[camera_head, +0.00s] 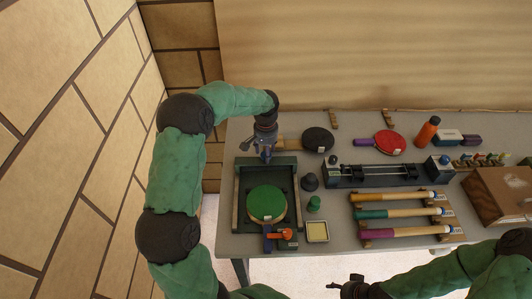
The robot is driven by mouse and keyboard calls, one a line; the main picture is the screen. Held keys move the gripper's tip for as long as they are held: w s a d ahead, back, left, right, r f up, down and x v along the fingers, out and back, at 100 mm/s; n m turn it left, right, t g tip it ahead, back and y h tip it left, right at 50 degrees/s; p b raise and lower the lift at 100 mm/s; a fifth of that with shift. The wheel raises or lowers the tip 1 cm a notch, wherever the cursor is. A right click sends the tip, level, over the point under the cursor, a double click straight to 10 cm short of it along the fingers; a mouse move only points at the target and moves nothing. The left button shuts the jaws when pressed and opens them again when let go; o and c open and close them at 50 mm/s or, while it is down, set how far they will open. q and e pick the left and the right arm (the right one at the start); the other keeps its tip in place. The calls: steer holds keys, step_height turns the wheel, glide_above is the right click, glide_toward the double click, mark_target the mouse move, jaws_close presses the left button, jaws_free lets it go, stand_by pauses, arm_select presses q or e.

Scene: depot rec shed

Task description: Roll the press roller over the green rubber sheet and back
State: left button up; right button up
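A round green rubber sheet (267,203) lies on a bat in a dark press tray (239,205), with the bat's handle towards the front edge. A dark green bar, seemingly the press roller (284,164), lies across the tray's far end, apart from the sheet. My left gripper (266,154) points down at the middle of this bar, at or just above it. Its fingertips are small and dark, so I cannot tell whether they grip the bar. My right gripper (340,286) is low in the picture, in front of the table, away from the tray; its fingers are unclear.
An orange clamp (283,234) sits by the bat's handle. A dark knob (310,182), a green piece (314,204) and a yellow-topped box (317,232) stand close right of the tray. A black bat (318,139) lies beyond. Several rollers or handles on racks (401,214) fill the right.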

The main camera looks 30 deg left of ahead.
arm_select(q)
steer(key=shift+f, duration=0.1)
step_height(320, 180, up, 12)
stand_by(0.8)
stand_by(0.4)
